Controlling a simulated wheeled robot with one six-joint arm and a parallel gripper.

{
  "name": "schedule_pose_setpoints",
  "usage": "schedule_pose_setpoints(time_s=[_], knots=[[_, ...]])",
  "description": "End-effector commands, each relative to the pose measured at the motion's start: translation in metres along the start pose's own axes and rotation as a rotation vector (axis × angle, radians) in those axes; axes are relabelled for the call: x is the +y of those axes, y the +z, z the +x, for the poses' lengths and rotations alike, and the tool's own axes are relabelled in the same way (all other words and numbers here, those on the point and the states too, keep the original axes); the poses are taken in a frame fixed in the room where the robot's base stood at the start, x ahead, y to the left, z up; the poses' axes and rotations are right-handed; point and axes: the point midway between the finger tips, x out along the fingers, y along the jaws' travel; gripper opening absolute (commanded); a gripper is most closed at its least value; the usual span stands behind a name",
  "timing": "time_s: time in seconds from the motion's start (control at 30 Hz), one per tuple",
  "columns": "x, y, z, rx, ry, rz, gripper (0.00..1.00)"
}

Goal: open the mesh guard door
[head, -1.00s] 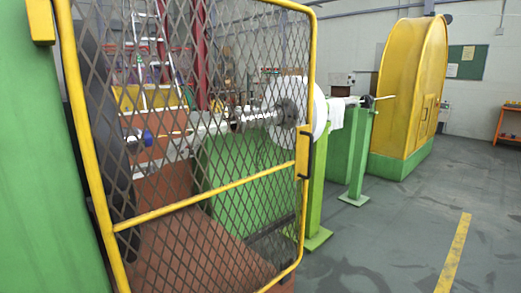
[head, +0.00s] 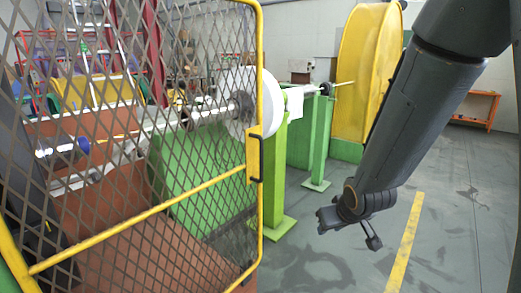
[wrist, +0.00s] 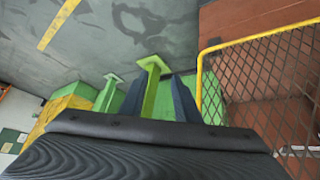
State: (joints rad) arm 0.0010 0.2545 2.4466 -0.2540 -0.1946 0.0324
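The mesh guard door (head: 130,195) fills the left of the head view, a diamond mesh in a yellow frame. A dark handle (head: 258,166) sits on a yellow plate (head: 253,150) at its right edge. I cannot tell whether the door stands shut or slightly ajar. My gripper (head: 350,230) hangs over the floor to the right of the handle, apart from it and empty. In the wrist view my gripper (wrist: 157,80) shows two dark fingers set apart. There the door's yellow frame (wrist: 199,85) is to the right of the fingers; the handle is not visible.
Green posts (head: 318,140) stand on the floor beyond the door, with a white disc (head: 272,103) near them. A large yellow housing (head: 365,75) stands behind. Grey floor with a yellow line (head: 405,245) is clear on the right.

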Motion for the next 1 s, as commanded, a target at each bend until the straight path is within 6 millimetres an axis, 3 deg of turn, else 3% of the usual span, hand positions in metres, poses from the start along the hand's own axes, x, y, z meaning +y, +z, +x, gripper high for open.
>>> schedule_pose_setpoints(time_s=[0.1,0.2,0.4,0.7,1.0], knots=[[-0.015,-0.056,0.005,0.206,-0.063,-0.069,0.29],[-0.034,-0.097,0.002,0.385,-0.14,-0.117,0.29],[-0.077,-0.154,-0.026,0.702,-0.328,-0.164,0.29],[-0.107,-0.178,-0.064,0.934,-0.502,-0.162,0.29],[-0.126,-0.204,-0.051,0.948,-0.515,-0.161,0.29]])
